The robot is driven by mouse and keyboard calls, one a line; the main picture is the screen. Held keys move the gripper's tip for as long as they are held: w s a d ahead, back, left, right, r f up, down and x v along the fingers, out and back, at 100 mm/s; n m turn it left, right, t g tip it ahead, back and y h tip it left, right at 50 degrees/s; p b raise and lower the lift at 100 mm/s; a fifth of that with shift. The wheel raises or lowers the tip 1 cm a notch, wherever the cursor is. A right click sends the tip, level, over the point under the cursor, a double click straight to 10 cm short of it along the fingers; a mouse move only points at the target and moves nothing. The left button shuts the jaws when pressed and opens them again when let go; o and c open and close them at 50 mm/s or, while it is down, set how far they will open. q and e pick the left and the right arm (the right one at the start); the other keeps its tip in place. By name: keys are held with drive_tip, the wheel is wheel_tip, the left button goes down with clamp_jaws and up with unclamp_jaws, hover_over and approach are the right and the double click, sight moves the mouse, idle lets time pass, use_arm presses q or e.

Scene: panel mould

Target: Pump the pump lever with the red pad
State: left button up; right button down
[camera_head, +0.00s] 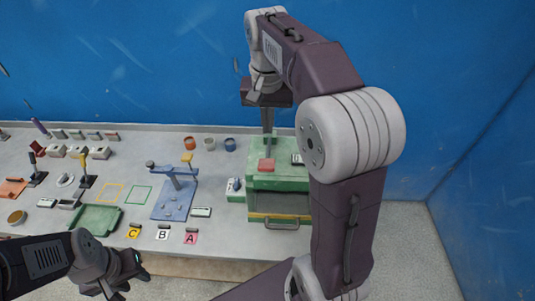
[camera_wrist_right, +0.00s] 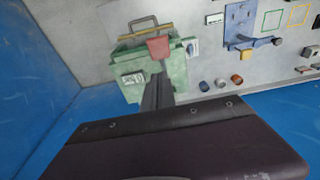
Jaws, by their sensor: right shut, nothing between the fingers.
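The red pad (camera_head: 266,164) is on top of a green box-like unit (camera_head: 276,184) at the right end of the bench. My right gripper (camera_head: 268,150) points straight down, shut and empty, over the back of the pad. Its fingers show in the wrist view (camera_wrist_right: 158,78). I cannot tell whether the tips touch the pad. The lever under it is mostly hidden. My left gripper (camera_head: 126,277) is at the lower left, away from the unit; its jaws are unclear.
A dark tray with a handle (camera_head: 280,205) is at the unit's front. Left of it are a small green-and-white box (camera_head: 235,189), a blue stand (camera_head: 175,195), lettered cards (camera_head: 162,232) and several small cups (camera_head: 210,143). A blue wall (camera_head: 140,60) closes the back.

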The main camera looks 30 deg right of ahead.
hover_over(266, 162)
drive_tip(key=f, duration=0.7)
drive_tip(key=shift+w+d+f+p, duration=0.15)
drive_tip(key=shift+w+f+p, duration=0.05)
drive_tip(key=shift+w+p, duration=0.1)
drive_tip(key=shift+s+f, duration=0.25)
drive_tip(key=shift+f, duration=0.35)
drive_tip(key=shift+s+f, duration=0.2)
drive_tip(key=shift+f, duration=0.4)
drive_tip(key=shift+s+a+f+p, duration=0.2)
drive_tip(key=shift+a+f+p, duration=0.1)
drive_tip(key=shift+f, duration=0.25)
use_arm(q)
drive_tip(key=shift+w+a+r, duration=0.1)
drive_tip(key=shift+a+r, duration=0.1)
drive_tip(key=shift+r, duration=0.4)
drive_tip(key=shift+f, duration=0.1)
use_arm(e)
drive_tip(key=shift+f, duration=0.1)
